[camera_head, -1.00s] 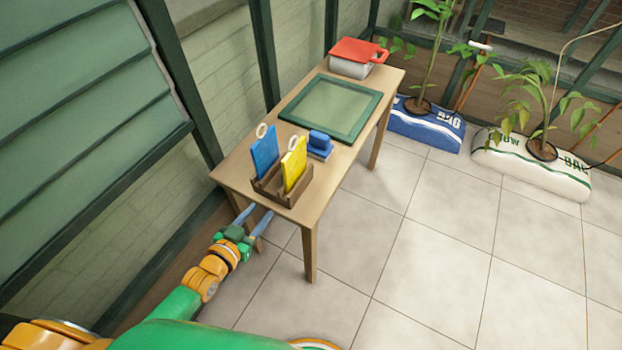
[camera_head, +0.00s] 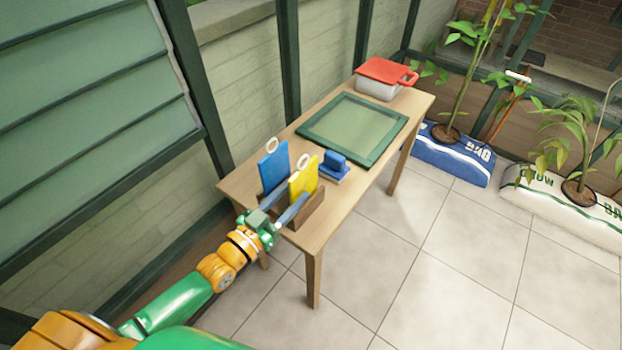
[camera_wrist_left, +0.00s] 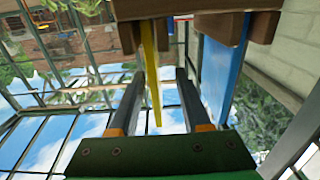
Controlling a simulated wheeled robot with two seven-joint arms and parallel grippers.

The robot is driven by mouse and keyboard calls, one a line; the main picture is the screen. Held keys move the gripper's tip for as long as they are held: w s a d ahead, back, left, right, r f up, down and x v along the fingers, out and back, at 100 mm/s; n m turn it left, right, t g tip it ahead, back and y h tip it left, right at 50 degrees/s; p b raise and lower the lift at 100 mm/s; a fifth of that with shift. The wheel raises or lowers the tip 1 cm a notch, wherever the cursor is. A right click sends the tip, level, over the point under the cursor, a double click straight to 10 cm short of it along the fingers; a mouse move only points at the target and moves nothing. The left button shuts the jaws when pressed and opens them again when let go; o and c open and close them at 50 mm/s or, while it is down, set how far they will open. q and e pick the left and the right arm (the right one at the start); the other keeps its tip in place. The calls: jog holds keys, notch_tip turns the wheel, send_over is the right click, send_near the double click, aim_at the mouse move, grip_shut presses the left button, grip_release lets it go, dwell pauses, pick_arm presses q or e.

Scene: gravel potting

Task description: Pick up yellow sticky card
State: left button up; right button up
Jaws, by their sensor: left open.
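The yellow sticky card (camera_head: 305,174) stands upright in a brown wooden rack (camera_head: 309,214) at the near end of the table. A blue card (camera_head: 273,169) with a white ring on top stands to its left in the same rack. My left gripper (camera_head: 292,195) is open at the rack's near side, its fingers partly covering the yellow card's lower part. In the left wrist view, the yellow card (camera_wrist_left: 152,70) appears between the two open fingers, touching neither as far as I can tell. The blue card (camera_wrist_left: 219,72) is outside the right-hand finger. My right gripper is not in view.
A blue block-shaped item (camera_head: 335,166) lies just right of the rack. A green-framed panel (camera_head: 369,158) covers the table's middle. A red-lidded container (camera_head: 378,88) is at the far end.

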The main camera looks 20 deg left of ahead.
aim_at(316, 172)
pick_arm(q)
jog(key=x, duration=0.7)
jog(key=shift+s+d+r, duration=0.1)
jog(key=shift+d+r, duration=0.15)
jog(key=shift+d, duration=0.05)
jog(key=shift+s, duration=0.1)
grip_shut()
